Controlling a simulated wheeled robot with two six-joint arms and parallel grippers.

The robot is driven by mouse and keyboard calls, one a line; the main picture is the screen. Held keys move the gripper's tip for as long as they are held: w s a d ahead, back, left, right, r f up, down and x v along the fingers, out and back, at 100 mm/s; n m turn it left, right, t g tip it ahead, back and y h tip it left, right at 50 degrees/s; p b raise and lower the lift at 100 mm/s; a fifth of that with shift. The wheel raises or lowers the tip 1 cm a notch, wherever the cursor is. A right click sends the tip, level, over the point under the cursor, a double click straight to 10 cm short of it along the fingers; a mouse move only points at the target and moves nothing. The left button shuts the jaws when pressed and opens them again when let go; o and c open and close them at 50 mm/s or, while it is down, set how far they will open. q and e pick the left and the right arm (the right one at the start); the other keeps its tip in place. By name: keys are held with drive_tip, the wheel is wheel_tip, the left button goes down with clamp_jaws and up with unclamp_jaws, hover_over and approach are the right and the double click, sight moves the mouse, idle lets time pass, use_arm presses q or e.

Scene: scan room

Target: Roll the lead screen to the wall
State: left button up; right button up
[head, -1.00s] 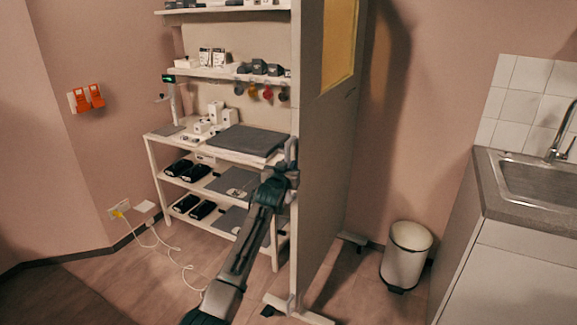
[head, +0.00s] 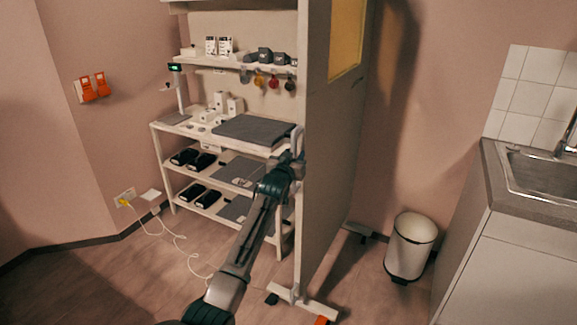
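The lead screen (head: 335,180) is a tall, pale, upright panel on feet, with a yellow window (head: 347,38) near its top. A light upright handle (head: 297,138) is on its near edge. My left gripper (head: 293,160) is at the lower part of this handle. Its fingers are small and dark here, so I cannot tell whether they are closed around it. The pink wall (head: 440,90) stands behind the screen, with a shadow on it. My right gripper is not in view.
A shelf unit (head: 161,165) with boxes and dark shoe-like items stands left of the screen. A white bin (head: 411,246) is right of the screen's far foot (head: 357,231). A sink counter (head: 510,225) is at right. A pale cable (head: 178,243) lies on the floor at left.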

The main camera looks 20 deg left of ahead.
use_arm(q)
drive_tip(key=s+d+b, duration=0.1)
drive_tip(key=s+b, duration=0.1)
drive_tip(key=s, duration=0.7)
drive_tip(key=shift+s, duration=0.3)
drive_tip(key=shift+d+f, duration=0.1)
